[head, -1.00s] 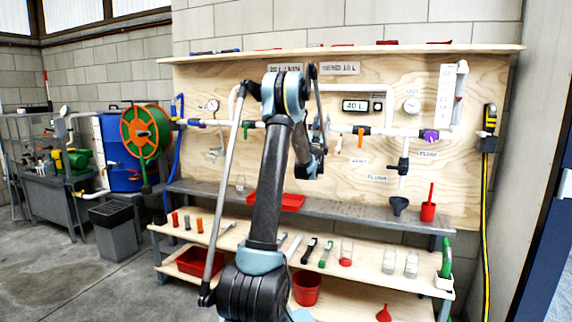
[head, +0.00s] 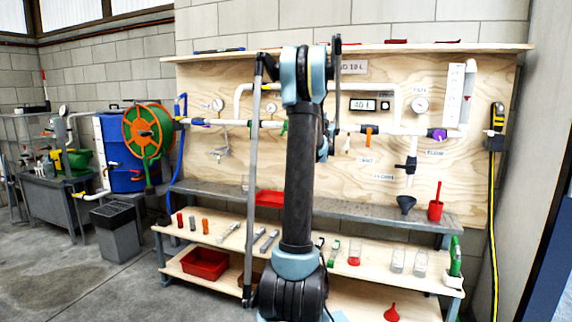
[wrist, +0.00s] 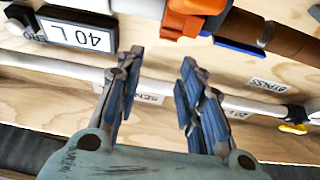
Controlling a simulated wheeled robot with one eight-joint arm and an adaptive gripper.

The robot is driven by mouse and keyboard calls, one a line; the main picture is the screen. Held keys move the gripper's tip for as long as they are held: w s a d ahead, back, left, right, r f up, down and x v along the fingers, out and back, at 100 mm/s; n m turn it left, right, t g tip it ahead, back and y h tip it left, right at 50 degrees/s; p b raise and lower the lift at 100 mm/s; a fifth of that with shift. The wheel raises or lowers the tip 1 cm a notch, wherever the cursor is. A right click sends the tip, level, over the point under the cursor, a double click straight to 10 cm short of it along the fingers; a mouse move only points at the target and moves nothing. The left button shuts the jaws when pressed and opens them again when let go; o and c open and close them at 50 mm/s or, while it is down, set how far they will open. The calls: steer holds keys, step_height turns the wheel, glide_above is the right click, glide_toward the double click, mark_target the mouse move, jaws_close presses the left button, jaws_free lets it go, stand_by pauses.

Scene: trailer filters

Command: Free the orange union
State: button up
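In the wrist view, a bright orange fitting (wrist: 188,14) sits at the top edge, partly cut off, on a line with a brown pipe. My gripper (wrist: 158,68) is below it, its two blue-padded fingers apart with nothing between them. The fitting lies beyond the fingertips, apart from them. In the head view, an orange part (head: 369,136) shows below the pipe under the 40 L display; I cannot tell whether it is the same fitting. My arm hides the gripper in that view.
The 40 L display (wrist: 78,36) is left of the fingers in the wrist view. A white pipe (wrist: 60,66) crosses behind them, and a blue lever (wrist: 240,47) is close by the orange fitting.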

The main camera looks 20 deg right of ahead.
steer(key=v, duration=1.5)
steer(key=s+a+f+n+g+y, duration=0.1)
steer(key=a+f+y, duration=0.4)
steer(key=a, duration=0.5)
steer(key=s+a+f+n+g+y, duration=0.2)
steer(key=s+a+f+n+y, duration=0.1)
steer(key=a, duration=0.7)
steer(key=shift+s+a+f+n+y, duration=0.25)
steer(key=shift+f+n+y, duration=0.55)
steer(key=shift+y, duration=0.3)
steer(key=s+a+f+n+g+y, duration=0.1)
steer(key=s+a+f+g+y, duration=0.15)
steer(key=s+a+f, duration=0.45)
steer(key=s+a+f+n+g+y, duration=0.1)
steer(key=s+a+f+g, duration=0.35)
steer(key=s, duration=0.45)
steer(key=s+a+f+g, duration=0.1)
steer(key=s+f, duration=0.4)
steer(key=s, duration=0.5)
steer(key=s+a+f+g, duration=0.1)
steer(key=s+f+g, duration=0.3)
steer(key=s, duration=0.6)
steer(key=shift+s+f+g, duration=0.3)
steer(key=shift+s+f, duration=0.05)
steer(key=shift+f, duration=0.15)
